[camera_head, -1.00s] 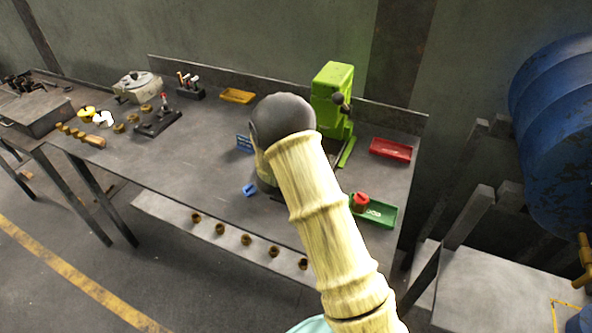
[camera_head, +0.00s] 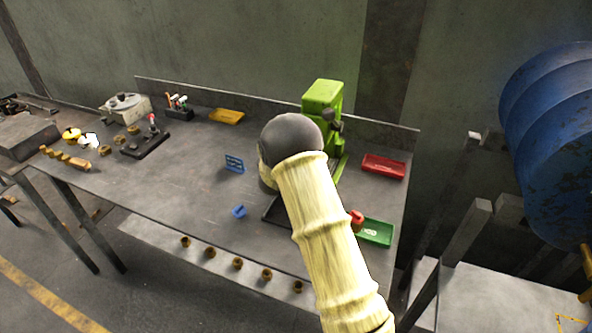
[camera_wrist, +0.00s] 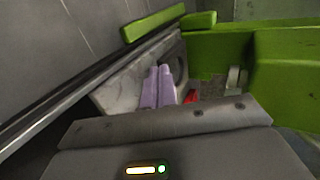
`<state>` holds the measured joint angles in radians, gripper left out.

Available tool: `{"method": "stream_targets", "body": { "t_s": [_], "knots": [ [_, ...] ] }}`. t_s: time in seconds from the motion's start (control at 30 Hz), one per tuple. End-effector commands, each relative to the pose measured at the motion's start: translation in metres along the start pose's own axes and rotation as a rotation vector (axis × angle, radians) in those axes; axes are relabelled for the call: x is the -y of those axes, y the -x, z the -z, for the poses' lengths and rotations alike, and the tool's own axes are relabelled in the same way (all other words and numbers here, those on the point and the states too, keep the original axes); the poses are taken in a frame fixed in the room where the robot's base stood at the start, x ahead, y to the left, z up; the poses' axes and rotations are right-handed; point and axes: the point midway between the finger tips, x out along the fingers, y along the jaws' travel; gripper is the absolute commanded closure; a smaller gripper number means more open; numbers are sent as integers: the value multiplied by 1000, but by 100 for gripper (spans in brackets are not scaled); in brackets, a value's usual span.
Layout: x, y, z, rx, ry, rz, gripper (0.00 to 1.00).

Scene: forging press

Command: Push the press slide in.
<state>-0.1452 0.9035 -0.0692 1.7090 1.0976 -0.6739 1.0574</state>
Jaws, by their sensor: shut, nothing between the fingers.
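The green press (camera_head: 322,97) stands near the back of the bench, with a dark knob (camera_head: 334,115) on its right side. My arm covers the front of the press and hides my gripper in the head view. In the wrist view, the green press body (camera_wrist: 285,80) fills the right side. My gripper (camera_wrist: 158,72) shows there as two pale purple fingers side by side, shut and empty, in front of a pale grey surface. A dark flat piece (camera_head: 272,209) lies in front of the press, partly hidden by my arm. I cannot tell for sure which part is the slide, or whether my fingers touch it.
A red tray (camera_head: 384,167) lies right of the press. A green tray (camera_head: 376,232) and a red object (camera_head: 356,217) are near my arm. A blue holder (camera_head: 239,211) and blue rack (camera_head: 234,163) stand to the left. The bench's middle left is clear.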

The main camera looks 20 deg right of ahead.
Motion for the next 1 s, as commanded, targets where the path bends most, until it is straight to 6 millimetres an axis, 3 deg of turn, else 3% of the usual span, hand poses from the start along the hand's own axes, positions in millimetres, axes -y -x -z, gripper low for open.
{"method": "stream_targets", "body": {
  "t_s": [0.17, 0.6, 0.77, 1.0],
  "knots": [
    [-13, 20, -4, -1, -1, 0, 100],
    [-14, 111, -13, 14, 7, 1, 100],
    [-14, 124, -13, 14, 8, 0, 100],
    [-11, 120, -6, 1, 1, 0, 100]
  ]
}}
